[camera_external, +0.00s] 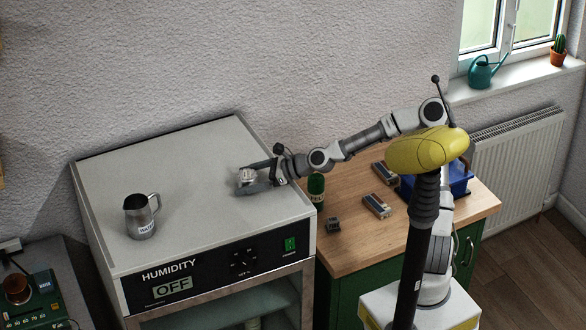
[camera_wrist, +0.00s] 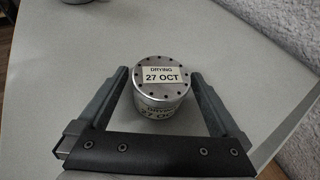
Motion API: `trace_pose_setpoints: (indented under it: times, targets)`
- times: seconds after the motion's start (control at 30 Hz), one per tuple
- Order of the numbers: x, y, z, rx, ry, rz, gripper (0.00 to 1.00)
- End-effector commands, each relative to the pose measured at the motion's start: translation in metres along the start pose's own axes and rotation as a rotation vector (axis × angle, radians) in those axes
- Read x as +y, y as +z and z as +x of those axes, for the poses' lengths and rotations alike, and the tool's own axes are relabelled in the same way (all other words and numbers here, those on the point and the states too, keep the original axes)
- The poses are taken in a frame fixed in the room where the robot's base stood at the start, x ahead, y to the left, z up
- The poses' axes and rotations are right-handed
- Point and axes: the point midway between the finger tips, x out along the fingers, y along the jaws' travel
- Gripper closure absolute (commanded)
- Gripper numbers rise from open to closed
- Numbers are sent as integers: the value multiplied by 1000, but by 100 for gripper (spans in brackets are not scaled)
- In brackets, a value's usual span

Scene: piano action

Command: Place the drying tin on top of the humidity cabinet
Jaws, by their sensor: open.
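The drying tin (camera_wrist: 161,84) is a round silver tin with a perforated lid, labelled "DRYING 27 OCT". It stands upright on the grey top of the humidity cabinet (camera_external: 190,170), near the right side of the top. In the external view the tin (camera_external: 246,177) is small and partly hidden by my gripper (camera_external: 255,178). In the wrist view my gripper (camera_wrist: 160,90) is open, with one finger on each side of the tin and a gap showing beside it. The cabinet's front panel reads "HUMIDITY" and "OFF".
A metal jug (camera_external: 140,218) stands on the cabinet top to the left. The wooden bench (camera_external: 350,240) at right holds a green bottle (camera_external: 316,188), small blocks (camera_external: 377,206) and a blue box (camera_external: 455,178). The middle and back of the cabinet top are clear.

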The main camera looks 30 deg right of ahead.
Motion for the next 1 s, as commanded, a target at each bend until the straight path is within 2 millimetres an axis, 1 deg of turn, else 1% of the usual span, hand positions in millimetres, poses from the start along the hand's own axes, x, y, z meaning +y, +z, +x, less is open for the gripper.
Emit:
trace_pose_setpoints:
  times: [0.17, 0.7, 0.9, 1.0]
  targets:
    - [-2, 0, -16, -1, -3, 3, 0]
    - [-2, 0, -90, 0, -4, 2, 0]
    - [-1, 0, -110, 0, -2, 2, 0]
    - [-1, 1, -116, -1, -1, 0, 0]
